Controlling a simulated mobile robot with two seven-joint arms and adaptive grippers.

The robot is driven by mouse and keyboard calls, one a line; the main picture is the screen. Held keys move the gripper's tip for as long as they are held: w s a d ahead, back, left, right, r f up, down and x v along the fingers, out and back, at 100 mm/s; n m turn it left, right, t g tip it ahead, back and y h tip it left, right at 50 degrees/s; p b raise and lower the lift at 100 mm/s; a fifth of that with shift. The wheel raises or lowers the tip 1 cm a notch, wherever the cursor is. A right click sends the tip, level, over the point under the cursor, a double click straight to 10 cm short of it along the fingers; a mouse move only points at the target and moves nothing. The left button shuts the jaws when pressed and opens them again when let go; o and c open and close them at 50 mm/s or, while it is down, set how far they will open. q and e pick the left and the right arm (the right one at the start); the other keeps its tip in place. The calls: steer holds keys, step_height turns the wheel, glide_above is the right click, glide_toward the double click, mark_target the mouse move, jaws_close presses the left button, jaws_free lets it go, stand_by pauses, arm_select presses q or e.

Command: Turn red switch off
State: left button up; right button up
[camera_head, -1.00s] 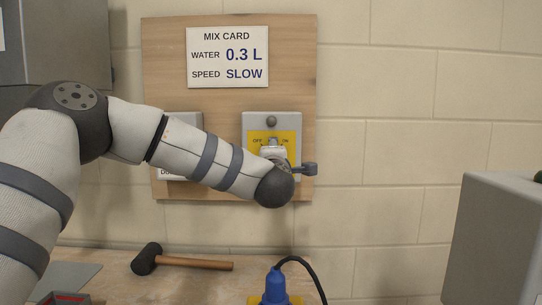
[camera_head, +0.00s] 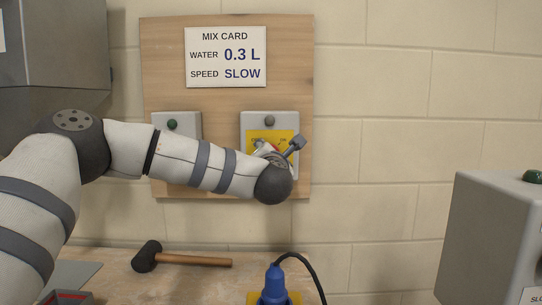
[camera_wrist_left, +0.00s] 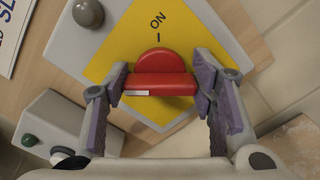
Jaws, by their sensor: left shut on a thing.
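The red switch (camera_wrist_left: 160,82) is a round knob with a raised bar, on a yellow plate (camera_wrist_left: 120,62). "ON" and a tick mark are printed beyond the knob in the left wrist view. A short white mark shows at the bar's left end. My left gripper (camera_wrist_left: 162,90) is shut on the bar, one finger pad at each end. In the head view the yellow plate (camera_head: 256,134) sits on a grey box (camera_head: 270,117), and my left arm hides most of the switch. My right gripper is not in view.
A second grey box with a dark green button (camera_head: 172,125) is left of the switch on the wooden board (camera_head: 225,102). A mallet (camera_head: 190,260) and a blue plug (camera_head: 275,284) are below. A grey cabinet (camera_head: 485,230) stands at right.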

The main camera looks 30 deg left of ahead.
arm_select(q)
steer(key=shift+r+n, duration=0.1)
steer(key=shift+n, duration=0.2)
steer(key=o, duration=1.2)
steer(key=shift+c, duration=0.2)
steer(key=v, duration=1.2)
